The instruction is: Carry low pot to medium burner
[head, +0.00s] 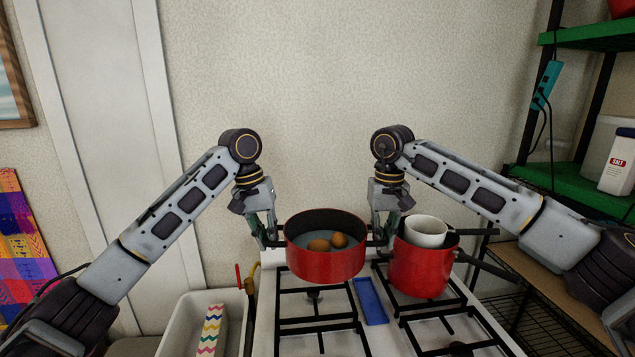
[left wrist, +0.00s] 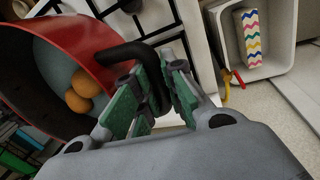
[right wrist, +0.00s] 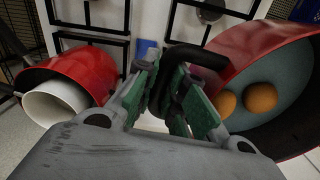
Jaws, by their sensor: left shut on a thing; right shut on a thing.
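The low red pot (head: 325,268) hangs between my two grippers above the stove (head: 265,330), with two brown-orange round things in it. My left gripper (head: 272,240) is shut on its left black handle; the left wrist view shows the fingers around the handle (left wrist: 135,50). My right gripper (head: 382,238) is shut on its right black handle, also seen in the right wrist view (right wrist: 195,55). Black burner grates (head: 316,322) lie below and in front of the pot. Which burner is the medium one I cannot tell.
A taller red pot (head: 418,272) with a white bowl (head: 425,231) in it stands on the right grate, close to my right gripper. A blue object (head: 370,301) lies between the grates. A white bin (head: 180,330) stands left of the stove, and shelves (head: 570,185) at right.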

